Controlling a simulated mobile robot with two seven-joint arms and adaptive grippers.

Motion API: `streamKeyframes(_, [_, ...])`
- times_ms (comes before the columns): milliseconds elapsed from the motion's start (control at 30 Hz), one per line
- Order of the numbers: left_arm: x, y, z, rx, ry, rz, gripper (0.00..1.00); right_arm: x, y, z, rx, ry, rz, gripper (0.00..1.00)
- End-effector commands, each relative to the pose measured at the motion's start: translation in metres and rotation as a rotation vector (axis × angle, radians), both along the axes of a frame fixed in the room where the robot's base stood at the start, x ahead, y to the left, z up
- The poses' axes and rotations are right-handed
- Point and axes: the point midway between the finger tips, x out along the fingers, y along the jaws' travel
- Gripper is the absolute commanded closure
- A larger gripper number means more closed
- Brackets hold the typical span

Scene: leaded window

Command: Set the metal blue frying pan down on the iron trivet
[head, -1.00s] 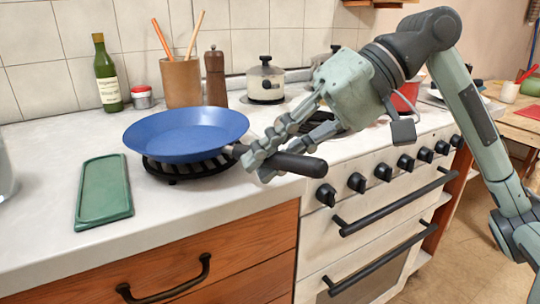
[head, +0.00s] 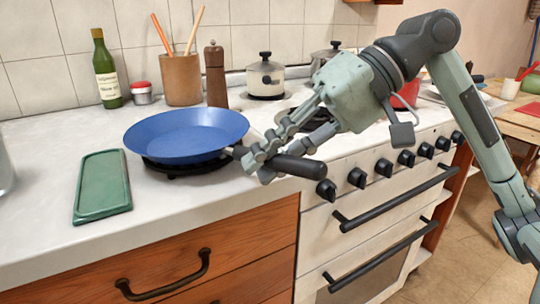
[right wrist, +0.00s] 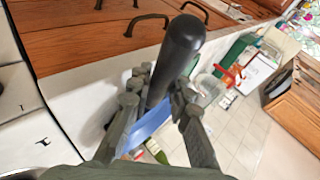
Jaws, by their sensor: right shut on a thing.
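The blue frying pan (head: 186,134) is over the black iron trivet (head: 180,168) on the counter in the head view. The pan covers most of the trivet, and only its front part shows. I cannot tell whether the pan touches it. My right gripper (head: 258,160) is shut on the pan's dark handle (head: 300,167), which points right, past the counter's front edge. In the right wrist view the handle (right wrist: 178,55) stands between my fingers, with a bit of the blue pan (right wrist: 150,122) below. My left gripper is not in view.
A green tray (head: 103,186) lies left of the trivet. A bottle (head: 106,72), a red-lidded jar (head: 142,93), a utensil holder (head: 181,80) and a pepper mill (head: 215,76) stand behind. The stove (head: 365,215) with pots is at right.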

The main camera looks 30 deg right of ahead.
Motion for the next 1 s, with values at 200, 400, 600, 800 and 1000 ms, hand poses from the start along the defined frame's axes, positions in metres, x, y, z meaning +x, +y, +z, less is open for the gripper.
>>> streamKeyframes(200, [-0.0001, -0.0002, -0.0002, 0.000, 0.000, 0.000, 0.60, 0.0005, 0.0001, 0.0014, 0.002, -0.007, 0.000, 1.00])
streamKeyframes(400, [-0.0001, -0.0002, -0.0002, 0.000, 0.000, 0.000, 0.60, 0.0004, 0.0001, 0.0012, 0.002, -0.006, 0.000, 1.00])
streamKeyframes(600, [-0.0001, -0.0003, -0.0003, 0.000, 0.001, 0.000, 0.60, 0.0003, 0.0000, 0.0008, 0.001, -0.004, 0.000, 0.63])
streamKeyframes(800, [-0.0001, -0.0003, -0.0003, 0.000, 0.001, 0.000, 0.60, 0.0001, 0.0000, 0.0002, 0.001, -0.003, 0.000, 0.57])
streamKeyframes(1000, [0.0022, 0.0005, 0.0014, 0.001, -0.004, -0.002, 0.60, -0.0009, -0.0030, 0.0005, -0.004, 0.003, -0.001, 0.57])
